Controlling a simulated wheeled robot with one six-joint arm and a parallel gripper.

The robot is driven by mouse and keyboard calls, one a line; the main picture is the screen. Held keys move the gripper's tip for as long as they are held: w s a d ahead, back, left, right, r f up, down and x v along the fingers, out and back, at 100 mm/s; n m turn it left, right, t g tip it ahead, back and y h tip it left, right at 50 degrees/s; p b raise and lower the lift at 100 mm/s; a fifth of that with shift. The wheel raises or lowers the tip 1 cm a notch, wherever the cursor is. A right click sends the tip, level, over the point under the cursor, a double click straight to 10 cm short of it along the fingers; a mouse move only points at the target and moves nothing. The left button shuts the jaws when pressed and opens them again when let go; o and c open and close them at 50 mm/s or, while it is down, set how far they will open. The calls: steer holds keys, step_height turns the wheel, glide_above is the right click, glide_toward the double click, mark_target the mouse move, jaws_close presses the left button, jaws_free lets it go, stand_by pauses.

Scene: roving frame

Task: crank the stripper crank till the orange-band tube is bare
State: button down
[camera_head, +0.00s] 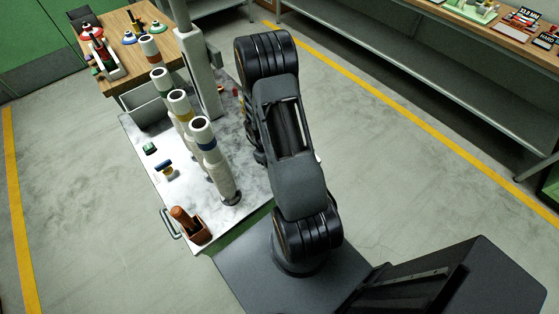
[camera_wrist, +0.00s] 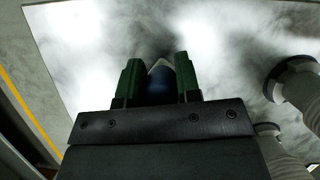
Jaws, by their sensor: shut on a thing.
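The orange-band tube (camera_head: 149,46) stands upright at the far end of a row of pale tubes in the head view. My gripper (camera_wrist: 159,78) shows in the wrist view, its green fingers shut on a dark blue piece (camera_wrist: 160,88) with a pale pointed tip. I cannot tell whether this piece belongs to the stripper crank. In the head view my arm hides the gripper and what it holds. No stripper crank can be made out for certain.
Blue-band (camera_head: 206,143), yellow-band (camera_head: 184,116) and green-band (camera_head: 160,77) tubes stand in the same row on a metal-topped cart (camera_head: 140,140). A grey column (camera_head: 203,85) rises beside them. A brown holder (camera_head: 190,228) sits at the near corner.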

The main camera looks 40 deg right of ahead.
steer(key=shift+w+a+m+p, duration=0.1)
steer(key=shift+a+m+p, duration=0.1)
steer(key=shift+m+p, duration=0.1)
stand_by(0.4)
steer(key=c, duration=0.8)
jaws_free()
steer(key=shift+c, duration=0.6)
